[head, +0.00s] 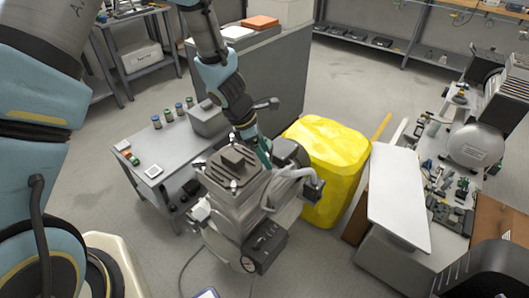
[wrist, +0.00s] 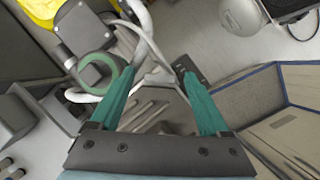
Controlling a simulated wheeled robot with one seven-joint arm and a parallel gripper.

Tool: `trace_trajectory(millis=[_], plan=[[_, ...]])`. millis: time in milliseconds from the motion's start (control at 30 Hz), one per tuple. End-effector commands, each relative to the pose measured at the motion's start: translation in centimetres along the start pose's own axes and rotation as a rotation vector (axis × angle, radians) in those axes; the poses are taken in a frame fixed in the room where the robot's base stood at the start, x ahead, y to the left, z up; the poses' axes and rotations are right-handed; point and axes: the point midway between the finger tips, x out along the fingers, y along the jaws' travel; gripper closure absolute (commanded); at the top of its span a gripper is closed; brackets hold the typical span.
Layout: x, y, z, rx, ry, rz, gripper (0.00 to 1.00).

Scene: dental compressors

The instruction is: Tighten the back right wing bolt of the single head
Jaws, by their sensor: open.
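The single head (head: 226,180) is a grey finned block on top of the compressor (head: 232,235) in the middle of the head view. Small pale fittings show at its edges, but I cannot tell clearly which is the back right wing bolt. My gripper (head: 265,155) points down at the back right side of the head, with its teal fingers close to it. In the wrist view my gripper (wrist: 157,72) is open, with nothing held between the fingers. The finned grey top (wrist: 155,108) shows between and below the fingertips. I cannot tell whether the fingers touch anything.
White hoses (wrist: 145,35) and a grey motor block (wrist: 83,28) lie just beyond the fingers. A yellow covered bin (head: 328,165) stands right behind the compressor. A grey table (head: 150,150) with small jars is at left. A white panel (head: 398,195) and bench parts are at right.

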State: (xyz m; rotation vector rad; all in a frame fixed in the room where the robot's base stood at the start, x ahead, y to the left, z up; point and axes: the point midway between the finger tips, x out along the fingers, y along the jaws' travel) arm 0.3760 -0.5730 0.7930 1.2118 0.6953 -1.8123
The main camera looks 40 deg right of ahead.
Motion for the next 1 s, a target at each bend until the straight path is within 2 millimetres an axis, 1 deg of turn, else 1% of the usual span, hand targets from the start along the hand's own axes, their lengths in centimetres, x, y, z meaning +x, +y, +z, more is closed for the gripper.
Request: trace_trajectory(millis=[167,200,900,1000], plan=[[0.0,0.02,0.0,0.0,0.0,0.0,0.2],[0.0,0.01,0.0,0.0,0.0,0.0,0.22],[-0.03,0.01,-0.01,0.0,0.0,0.0,1.0],[-0.03,0.02,-0.01,0.0,0.0,0.0,1.0]])
